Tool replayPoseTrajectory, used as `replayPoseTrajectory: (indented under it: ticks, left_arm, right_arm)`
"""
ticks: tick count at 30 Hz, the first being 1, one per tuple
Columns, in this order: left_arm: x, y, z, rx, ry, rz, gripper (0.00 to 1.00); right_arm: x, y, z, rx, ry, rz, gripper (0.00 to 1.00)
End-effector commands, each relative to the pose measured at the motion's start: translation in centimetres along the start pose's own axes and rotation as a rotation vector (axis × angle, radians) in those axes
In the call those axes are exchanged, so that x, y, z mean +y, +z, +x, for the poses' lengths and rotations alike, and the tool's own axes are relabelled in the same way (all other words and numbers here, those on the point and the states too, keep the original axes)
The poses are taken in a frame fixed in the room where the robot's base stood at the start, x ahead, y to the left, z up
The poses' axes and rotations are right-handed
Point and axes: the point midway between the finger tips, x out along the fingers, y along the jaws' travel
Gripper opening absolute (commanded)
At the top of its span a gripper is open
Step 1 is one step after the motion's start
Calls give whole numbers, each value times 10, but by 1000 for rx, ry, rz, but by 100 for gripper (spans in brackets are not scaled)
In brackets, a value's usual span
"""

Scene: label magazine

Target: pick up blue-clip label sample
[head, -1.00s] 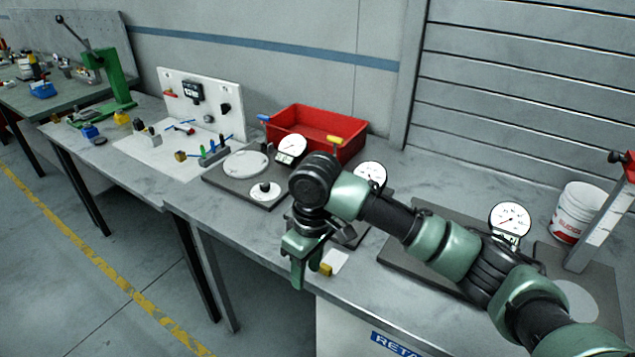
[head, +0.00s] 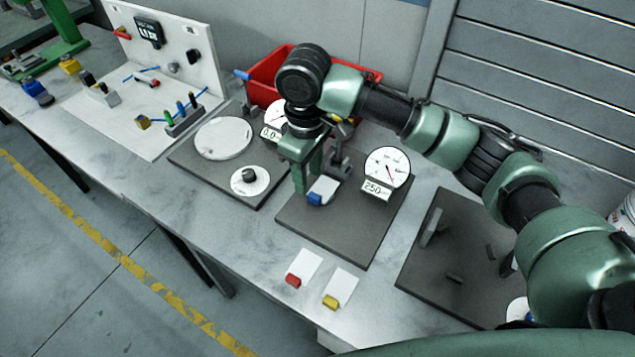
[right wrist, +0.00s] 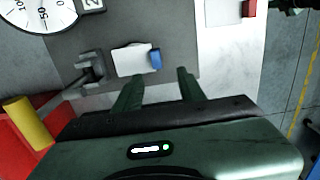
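The blue-clip label sample is a small white card (right wrist: 130,60) with a blue clip (right wrist: 155,58) at one edge. In the head view its blue clip (head: 315,198) shows on the dark plate in front of the 250 dial gauge (head: 387,167). My right gripper (head: 299,186) is just left of and above the sample, partly in front of it. In the right wrist view my right gripper (right wrist: 160,82) is open and empty, and the sample lies just beyond its fingertips. I cannot tell the exact height gap. My left gripper is not in view.
Red-clip (head: 293,280) and yellow-clip (head: 331,302) cards lie on the bench front. A grey bracket (right wrist: 90,69) stands close beside the sample. A red bin (head: 262,82) is behind my gripper. Another dark plate (head: 425,285) lies to the right.

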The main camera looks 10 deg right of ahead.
Motion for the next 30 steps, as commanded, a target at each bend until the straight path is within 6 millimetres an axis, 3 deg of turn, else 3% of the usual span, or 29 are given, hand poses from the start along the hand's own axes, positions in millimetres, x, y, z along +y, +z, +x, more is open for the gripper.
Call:
replayPoseTrajectory:
  ticks: [3, 6, 15, 21, 22, 26, 30]
  left_arm:
    - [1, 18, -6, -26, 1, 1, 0]
    - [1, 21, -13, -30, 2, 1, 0]
    - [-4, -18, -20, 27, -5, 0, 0]
    - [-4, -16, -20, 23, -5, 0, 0]
    - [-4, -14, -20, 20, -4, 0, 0]
    - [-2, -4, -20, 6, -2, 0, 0]
    - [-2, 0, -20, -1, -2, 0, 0]
  right_arm:
    - [1, 0, 12, -3, -2, 1, 40]
    - [2, -1, 24, -4, -1, 1, 40]
    - [3, -3, 60, 0, -1, 0, 40]
    - [3, -3, 62, 1, 0, 0, 40]
    - [3, -3, 62, 1, 0, 0, 37]
    - [3, -3, 61, 1, 0, 0, 1]
    - [3, -3, 61, 1, 0, 0, 0]
